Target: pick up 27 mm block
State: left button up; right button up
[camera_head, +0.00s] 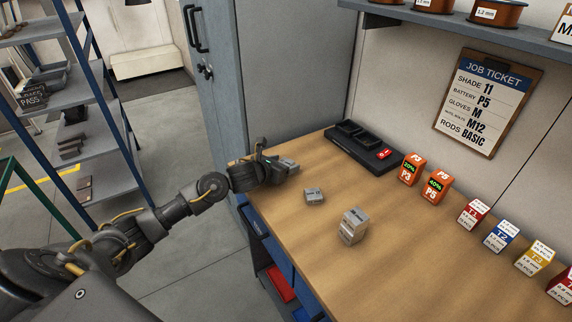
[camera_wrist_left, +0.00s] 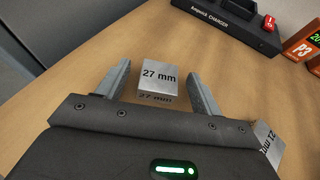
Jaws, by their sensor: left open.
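The 27 mm block (camera_wrist_left: 158,78) is a small grey metal block with its size printed on top and front. In the left wrist view it sits on the bench in the gap between the fingertips of my left gripper (camera_wrist_left: 159,72), with space on both sides. The fingers are open and hold nothing. In the head view my left gripper (camera_head: 276,164) is at the bench's left edge, and the block (camera_head: 290,165) shows partly behind it. My right gripper does not show.
A 21 mm block (camera_wrist_left: 267,146) stands close to the right of my left gripper; a small block (camera_head: 314,195) and a taller grey block (camera_head: 353,226) stand on the bench. The black charger (camera_head: 345,148), orange batteries (camera_head: 412,169) and small boxes line the back.

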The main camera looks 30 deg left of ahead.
pick_arm(q)
jog(key=c, duration=1.1)
jog(key=shift+c, duration=0.2)
jog(key=shift+r, duration=0.15)
jog(key=shift+r, duration=0.25)
notch_tip(320, 180, up, 2)
jog(key=shift+a+r+b, duration=0.1)
jog(key=shift+r+b, duration=0.15)
jog(key=shift+b, duration=0.4)
jog(key=s+a+r, duration=0.4)
jog(key=s+r, duration=0.5)
jog(key=s, duration=0.4)
jog(key=shift+s+a+r, duration=0.15)
jog(key=shift+r, duration=0.15)
